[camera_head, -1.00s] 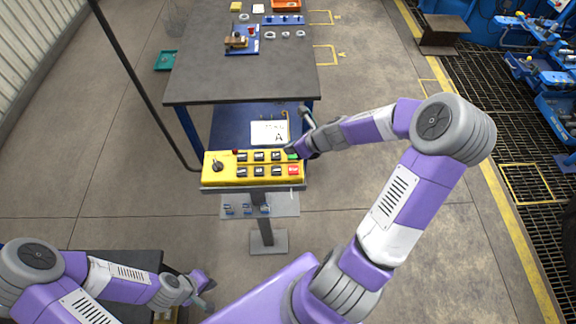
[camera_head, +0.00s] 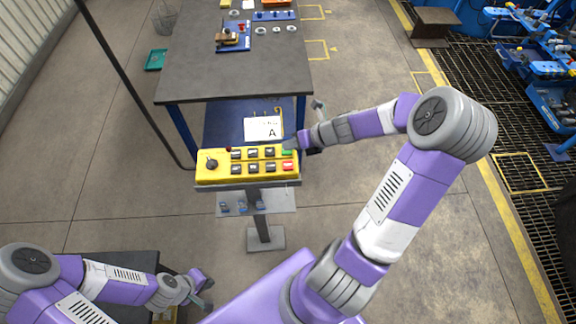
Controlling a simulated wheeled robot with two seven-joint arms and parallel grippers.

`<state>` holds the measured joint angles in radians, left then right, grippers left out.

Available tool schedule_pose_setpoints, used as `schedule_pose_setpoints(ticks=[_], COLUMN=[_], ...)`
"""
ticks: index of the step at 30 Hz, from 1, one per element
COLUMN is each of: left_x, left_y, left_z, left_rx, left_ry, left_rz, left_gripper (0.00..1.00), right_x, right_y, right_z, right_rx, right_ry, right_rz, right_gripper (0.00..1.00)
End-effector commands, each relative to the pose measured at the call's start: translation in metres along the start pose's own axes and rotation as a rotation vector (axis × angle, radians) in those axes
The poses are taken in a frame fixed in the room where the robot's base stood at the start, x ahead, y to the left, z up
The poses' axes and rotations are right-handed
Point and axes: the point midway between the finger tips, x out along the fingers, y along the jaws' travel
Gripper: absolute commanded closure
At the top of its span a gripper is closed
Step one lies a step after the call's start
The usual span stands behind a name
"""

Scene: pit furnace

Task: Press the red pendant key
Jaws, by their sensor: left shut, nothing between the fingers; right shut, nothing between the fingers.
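The yellow pendant box (camera_head: 222,172) sits on a stand in the middle of the head view. Its red key (camera_head: 288,167) is at the lower right corner, just below a green key (camera_head: 287,153). My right gripper (camera_head: 301,143) is shut and empty, just above and to the right of the green key; I cannot tell whether it touches the box. The red key is uncovered. My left gripper (camera_head: 203,291) is shut and empty at the lower left, well away from the pendant.
A dark worktable (camera_head: 230,75) with small parts stands behind the pendant. A black pole (camera_head: 125,75) rises at the left. Floor right of the pendant is clear.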

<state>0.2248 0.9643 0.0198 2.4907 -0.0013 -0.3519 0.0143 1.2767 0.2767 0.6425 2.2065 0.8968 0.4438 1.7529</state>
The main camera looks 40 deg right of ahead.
Motion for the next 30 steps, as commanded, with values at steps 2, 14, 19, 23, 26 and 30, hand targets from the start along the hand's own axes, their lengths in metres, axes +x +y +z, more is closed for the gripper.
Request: schedule_pose_setpoints(ticks=[2,14,19,23,26,30], left_x=[0.013,0.058,0.064,0.064,0.063,0.063], left_y=[-0.005,-0.022,-0.024,-0.024,-0.024,-0.024], left_z=[-0.001,-0.002,-0.003,-0.003,-0.003,-0.003], left_rx=[0.0,0.0,0.0,0.0,0.0,0.0], left_ry=[0.0,0.0,0.0,0.0,0.0,0.0], left_rz=[0.0,0.0,0.0,0.0,0.0,0.0], left_gripper=[1.0,1.0,1.0,1.0,1.0,1.0], right_x=[0.009,0.045,0.052,0.052,0.051,0.051], right_y=[-0.007,-0.032,-0.037,-0.038,-0.038,-0.038], right_z=[-0.007,-0.032,-0.038,-0.038,-0.038,-0.038], right_rx=[0.001,0.0,-0.001,0.0,0.0,-0.001], right_ry=[0.0,0.001,0.0,0.0,0.0,0.0], right_rz=[0.0,0.001,0.0,0.0,0.0,0.0], right_gripper=[1.0,1.0,1.0,1.0,1.0,1.0])
